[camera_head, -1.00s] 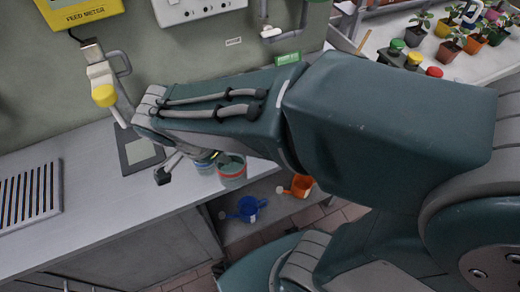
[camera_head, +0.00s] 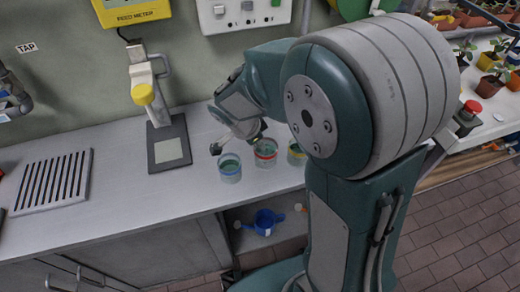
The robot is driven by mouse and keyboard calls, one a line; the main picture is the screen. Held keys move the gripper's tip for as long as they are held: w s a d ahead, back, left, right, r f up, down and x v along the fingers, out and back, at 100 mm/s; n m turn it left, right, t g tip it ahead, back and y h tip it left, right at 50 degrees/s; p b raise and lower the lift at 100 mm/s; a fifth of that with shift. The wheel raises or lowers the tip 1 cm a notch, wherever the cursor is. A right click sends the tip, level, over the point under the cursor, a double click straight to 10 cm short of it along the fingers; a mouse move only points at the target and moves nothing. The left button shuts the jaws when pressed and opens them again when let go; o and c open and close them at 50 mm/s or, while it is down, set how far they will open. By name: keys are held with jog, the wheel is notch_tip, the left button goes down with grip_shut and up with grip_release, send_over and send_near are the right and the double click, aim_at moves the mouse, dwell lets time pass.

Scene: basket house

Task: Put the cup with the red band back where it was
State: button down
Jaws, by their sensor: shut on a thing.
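The cup with the red band (camera_head: 265,155) is a clear cup with greenish contents, upright at the counter, between two similar cups. My gripper (camera_head: 240,143) is at its upper left, shut on it. One dark fingertip shows to the left, above the blue-banded cup; the exact contact is too small to see. I cannot tell whether the red-banded cup's base touches the counter. The cup with the blue band (camera_head: 230,169) stands to the left and slightly nearer. The cup with the yellow band (camera_head: 295,153) stands to the right, partly beside my arm.
A dispenser with a yellow knob (camera_head: 143,94) stands over a dark pad (camera_head: 168,148). A slotted grille (camera_head: 54,182) lies on the left of the counter (camera_head: 120,195). A blue scoop (camera_head: 262,222) is on the shelf below. The middle-left counter is clear.

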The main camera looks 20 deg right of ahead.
aim_at(259, 151)
jog(key=shift+w+f, duration=0.2)
jog(key=shift+f, duration=1.6)
jog(key=c, duration=0.8)
grip_release()
